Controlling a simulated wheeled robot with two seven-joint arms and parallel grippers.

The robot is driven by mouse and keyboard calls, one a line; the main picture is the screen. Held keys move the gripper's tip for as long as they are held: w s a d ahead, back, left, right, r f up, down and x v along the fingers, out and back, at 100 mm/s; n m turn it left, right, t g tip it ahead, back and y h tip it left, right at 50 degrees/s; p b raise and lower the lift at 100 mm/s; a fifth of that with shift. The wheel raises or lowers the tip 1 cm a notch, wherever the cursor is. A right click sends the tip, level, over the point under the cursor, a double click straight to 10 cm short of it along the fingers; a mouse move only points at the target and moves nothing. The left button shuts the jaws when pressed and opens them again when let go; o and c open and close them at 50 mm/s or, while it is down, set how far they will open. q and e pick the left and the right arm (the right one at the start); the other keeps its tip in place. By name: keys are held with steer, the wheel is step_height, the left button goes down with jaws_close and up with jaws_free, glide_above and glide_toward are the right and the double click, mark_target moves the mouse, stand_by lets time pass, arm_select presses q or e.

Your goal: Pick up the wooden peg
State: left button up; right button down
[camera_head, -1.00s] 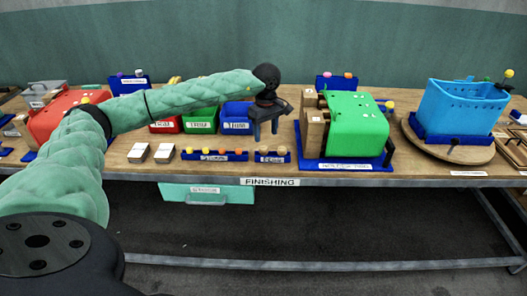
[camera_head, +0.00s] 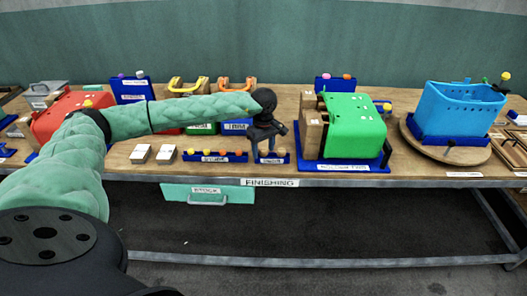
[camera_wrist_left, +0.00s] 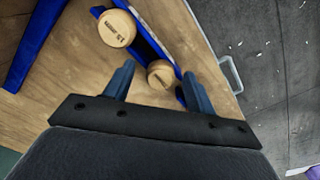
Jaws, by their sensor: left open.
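Two round wooden pegs show from above in the left wrist view, a nearer peg (camera_wrist_left: 160,73) and a larger-looking peg (camera_wrist_left: 117,28) with dark lettering on its top. Both sit in a narrow blue rack (camera_wrist_left: 159,41). My left gripper (camera_wrist_left: 157,76) is open and empty, and its blue fingers appear on either side of the nearer peg. I cannot tell how much height remains between fingertips and peg. In the head view, my left gripper (camera_head: 266,146) points down over the small blue rack (camera_head: 273,161) at the front edge, largely hiding its pegs. My right gripper is out of view.
A green press (camera_head: 355,125) on a blue base stands close right. Two pale blocks (camera_head: 152,153) lie further left. A teal drawer (camera_head: 207,194) hangs below the table's front edge.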

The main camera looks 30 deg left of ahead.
mark_target(264, 149)
arm_select(q)
steer(key=shift+f, duration=0.1)
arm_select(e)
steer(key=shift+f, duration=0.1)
arm_select(q)
steer(key=c, duration=1)
steer(key=shift+o, duration=0.2)
